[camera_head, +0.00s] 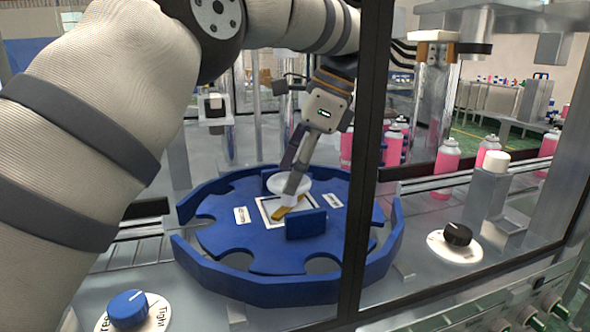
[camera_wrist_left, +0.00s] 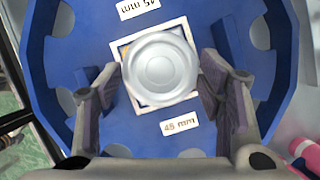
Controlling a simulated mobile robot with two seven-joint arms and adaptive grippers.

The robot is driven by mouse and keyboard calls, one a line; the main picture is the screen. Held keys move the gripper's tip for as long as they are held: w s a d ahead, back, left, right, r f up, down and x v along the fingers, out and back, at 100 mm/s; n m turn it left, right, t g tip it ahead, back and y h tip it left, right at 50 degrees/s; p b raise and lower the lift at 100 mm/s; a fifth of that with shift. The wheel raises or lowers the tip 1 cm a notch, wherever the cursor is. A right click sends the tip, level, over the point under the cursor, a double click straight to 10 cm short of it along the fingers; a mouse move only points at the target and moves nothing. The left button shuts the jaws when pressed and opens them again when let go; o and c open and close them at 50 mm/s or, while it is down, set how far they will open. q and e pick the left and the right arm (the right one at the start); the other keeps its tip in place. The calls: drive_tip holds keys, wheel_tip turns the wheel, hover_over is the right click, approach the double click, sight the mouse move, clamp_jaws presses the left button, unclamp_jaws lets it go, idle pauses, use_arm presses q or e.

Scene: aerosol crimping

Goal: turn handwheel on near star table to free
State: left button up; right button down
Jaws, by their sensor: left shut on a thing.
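The near star table (camera_head: 225,235) is a blue notched disc inside a low blue rim. At its centre sits a pale round handwheel (camera_head: 308,184) over a white square plate with a yellow mark (camera_head: 281,213). My left gripper (camera_head: 291,184) reaches down from above and is shut on the handwheel, its fingers partly hiding it. In the left wrist view the silver handwheel (camera_wrist_left: 160,68) lies between the two fingers, one on each side. Labels such as "45 mm" (camera_wrist_left: 180,122) lie on the disc beside the plate. My right gripper is not in view.
A dark frame post (camera_head: 370,150) stands in front of the table's right part. A blue knob (camera_head: 128,308) is at the front left and a black knob (camera_head: 457,235) at the right. Pink cans (camera_head: 447,157) stand along a rail behind.

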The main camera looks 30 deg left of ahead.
use_arm(q)
drive_tip(key=o, duration=1.1)
drive_tip(key=shift+o, duration=0.2)
